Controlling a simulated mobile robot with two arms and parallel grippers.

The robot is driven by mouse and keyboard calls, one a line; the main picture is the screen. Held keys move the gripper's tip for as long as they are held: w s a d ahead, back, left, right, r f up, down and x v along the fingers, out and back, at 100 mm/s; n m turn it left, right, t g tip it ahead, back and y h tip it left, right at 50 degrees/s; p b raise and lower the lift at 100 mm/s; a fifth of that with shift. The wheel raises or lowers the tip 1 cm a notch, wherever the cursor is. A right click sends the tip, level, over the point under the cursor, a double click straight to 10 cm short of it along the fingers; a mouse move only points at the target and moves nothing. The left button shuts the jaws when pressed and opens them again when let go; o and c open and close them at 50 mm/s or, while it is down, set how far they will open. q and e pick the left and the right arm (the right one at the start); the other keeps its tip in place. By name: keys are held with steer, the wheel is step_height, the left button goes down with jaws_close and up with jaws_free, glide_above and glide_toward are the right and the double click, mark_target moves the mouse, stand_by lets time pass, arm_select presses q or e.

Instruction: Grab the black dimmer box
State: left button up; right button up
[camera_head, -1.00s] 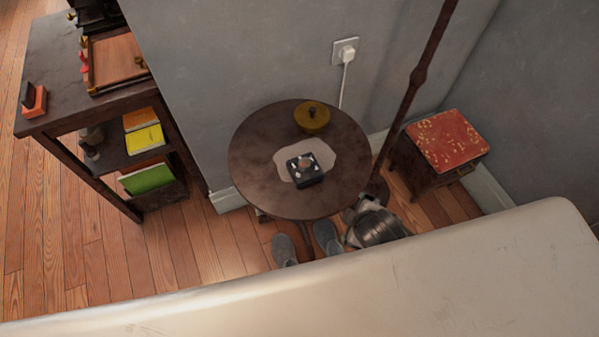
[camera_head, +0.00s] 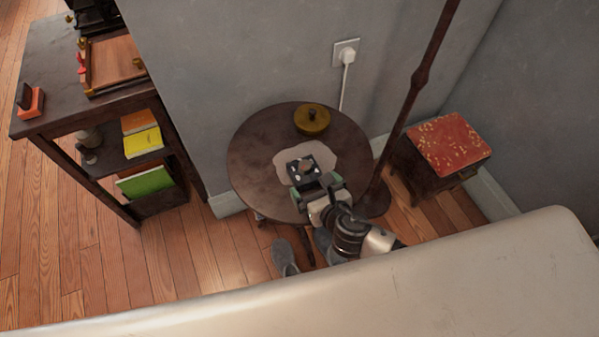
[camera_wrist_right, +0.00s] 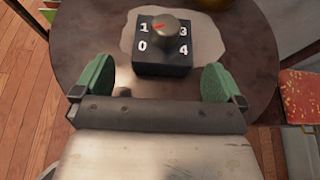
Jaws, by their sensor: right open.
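The black dimmer box (camera_head: 301,166) sits on a pale doily on the round dark table (camera_head: 257,180). In the right wrist view the box (camera_wrist_right: 164,64) shows white numbers and a round metal knob (camera_wrist_right: 171,27) with a red mark. My right gripper (camera_head: 318,187) is at the near side of the box in the head view, partly hiding it. In the right wrist view its two green fingertips (camera_wrist_right: 155,82) are spread wide, one to each side of the box's near face, with nothing between them. My left gripper is not in view.
A brass lidded pot (camera_head: 312,120) stands at the table's back. A dark pole (camera_head: 412,95) rises right of the table, near a red-topped stool (camera_head: 448,145). A shelf (camera_head: 45,95) stands at left. Grey slippers (camera_head: 285,257) lie below.

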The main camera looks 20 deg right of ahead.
mark_target(307, 175)
steer(key=b+x, duration=0.1)
steer(key=x, duration=0.5)
steer(key=shift+w+d, duration=0.1)
steer(key=shift+w, duration=0.2)
steer(key=shift+c, duration=0.5)
steer(key=c, duration=0.7)
